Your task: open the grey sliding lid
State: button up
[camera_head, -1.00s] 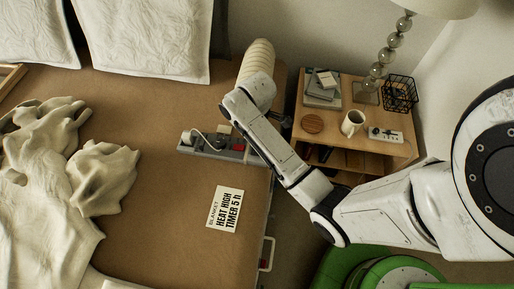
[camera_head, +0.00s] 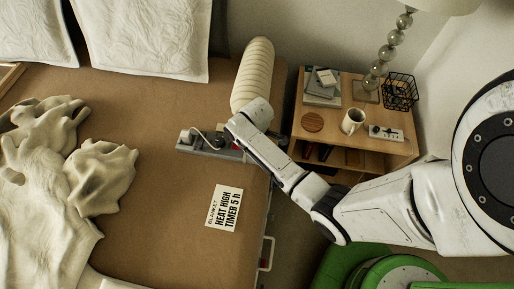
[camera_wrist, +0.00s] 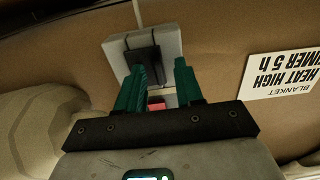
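A long grey control unit (camera_head: 188,141) lies on the right part of the brown bed, with a pale cable piece on its left part. My arm covers its right part. In the wrist view, a light grey block (camera_wrist: 174,44) with a black part (camera_wrist: 143,52) and a cord lies just past my fingertips. A red part (camera_wrist: 156,103) shows between my fingers. I cannot tell which part is the sliding lid. My gripper (camera_wrist: 160,68) has two teal fingers, apart with a gap between them. Whether they touch the unit is unclear.
A white card (camera_head: 225,208) with heat and timer text lies below the unit. A crumpled blanket (camera_head: 95,178) lies left. A wooden nightstand (camera_head: 365,150) with a mug (camera_head: 352,121) is right.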

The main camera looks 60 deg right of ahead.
jog(key=shift+c, duration=0.4)
grip_shut()
dwell(0.9)
